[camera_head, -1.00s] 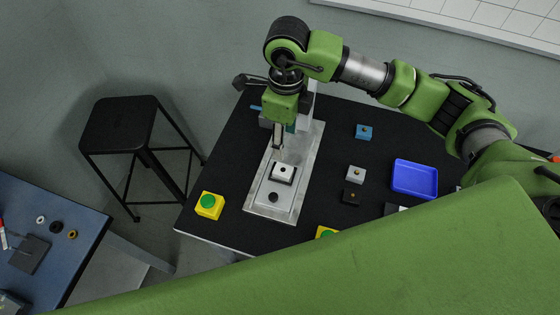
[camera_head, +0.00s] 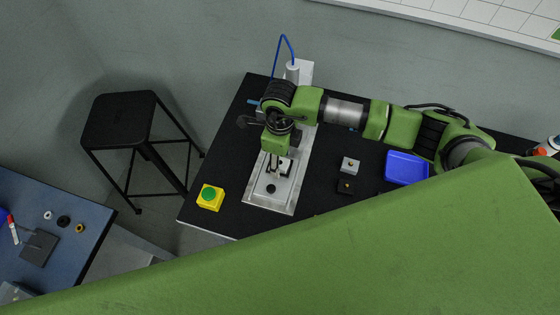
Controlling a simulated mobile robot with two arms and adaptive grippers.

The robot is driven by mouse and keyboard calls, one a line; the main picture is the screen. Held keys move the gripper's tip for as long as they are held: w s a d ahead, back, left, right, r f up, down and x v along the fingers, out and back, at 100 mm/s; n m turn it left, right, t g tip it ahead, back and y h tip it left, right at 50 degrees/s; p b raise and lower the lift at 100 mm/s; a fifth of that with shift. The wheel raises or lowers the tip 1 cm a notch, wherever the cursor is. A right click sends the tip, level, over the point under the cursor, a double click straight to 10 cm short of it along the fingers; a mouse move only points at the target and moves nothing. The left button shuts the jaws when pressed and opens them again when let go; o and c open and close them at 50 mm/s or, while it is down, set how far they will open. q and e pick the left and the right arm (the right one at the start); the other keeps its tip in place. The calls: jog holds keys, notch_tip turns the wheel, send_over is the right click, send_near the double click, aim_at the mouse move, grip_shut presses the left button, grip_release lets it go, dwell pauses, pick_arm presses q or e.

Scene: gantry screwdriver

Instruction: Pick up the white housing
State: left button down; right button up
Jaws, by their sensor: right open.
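A white housing (camera_head: 285,168) with a dark hole in its top sits on the metal fixture plate (camera_head: 282,205) on the black table. My right gripper (camera_head: 275,168) points down at the housing from above. Its fingers are open and overlap the housing in the picture, hiding part of it. I cannot tell whether they touch it. My left gripper is not in view.
A light grey block (camera_head: 350,164) and a dark block (camera_head: 345,187) lie right of the plate, near a blue tray (camera_head: 407,169). A yellow box with a green button (camera_head: 210,197) stands left. A black stool (camera_head: 122,122) and a blue table (camera_head: 75,232) are further left.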

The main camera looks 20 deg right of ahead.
jog(key=shift+c, duration=0.3)
jog(key=c, duration=1.2)
jog(key=shift+o, duration=0.2)
jog(key=shift+r, duration=0.1)
